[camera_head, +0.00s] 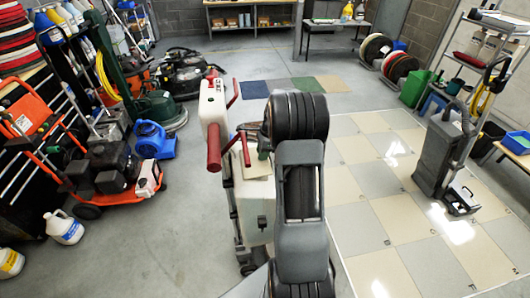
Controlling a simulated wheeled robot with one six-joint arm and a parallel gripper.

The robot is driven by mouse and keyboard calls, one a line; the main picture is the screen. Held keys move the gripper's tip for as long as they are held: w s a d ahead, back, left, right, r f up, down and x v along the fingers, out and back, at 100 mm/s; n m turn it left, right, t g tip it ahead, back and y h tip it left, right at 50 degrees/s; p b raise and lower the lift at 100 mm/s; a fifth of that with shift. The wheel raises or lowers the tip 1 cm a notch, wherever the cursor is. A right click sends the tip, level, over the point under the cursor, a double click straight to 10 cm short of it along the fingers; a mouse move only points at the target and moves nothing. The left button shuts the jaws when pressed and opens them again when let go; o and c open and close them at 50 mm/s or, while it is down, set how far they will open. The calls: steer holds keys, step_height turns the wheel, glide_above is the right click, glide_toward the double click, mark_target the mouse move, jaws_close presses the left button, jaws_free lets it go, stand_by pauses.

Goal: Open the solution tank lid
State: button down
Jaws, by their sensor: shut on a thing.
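The white floor machine (252,208) with red grips stands just left of my arm at the picture's middle. A cream flat top (254,166), which looks like the solution tank lid, shows on it, partly hidden behind my arm. I cannot tell whether this lid is raised. A tall white part (213,112) of the machine stands upright at its far left. My gripper (256,130) is at the machine's top, mostly hidden by my black and grey arm links. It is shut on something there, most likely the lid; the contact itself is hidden.
An orange pressure washer (95,165), a blue blower (152,139) and a white jug (63,227) stand at left. Open grey floor lies left of the white machine.

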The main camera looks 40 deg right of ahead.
steer(key=shift+w+a+r, duration=0.2)
steer(key=shift+a+r, duration=0.05)
steer(key=shift+r, duration=0.15)
steer(key=c, duration=0.9)
jaws_free()
steer(key=shift+s, duration=0.1)
steer(key=v, duration=1.3)
steer(key=shift+s+d+r+b, duration=0.1)
steer(key=shift+s+r+b, duration=0.05)
steer(key=shift+r+b, duration=0.2)
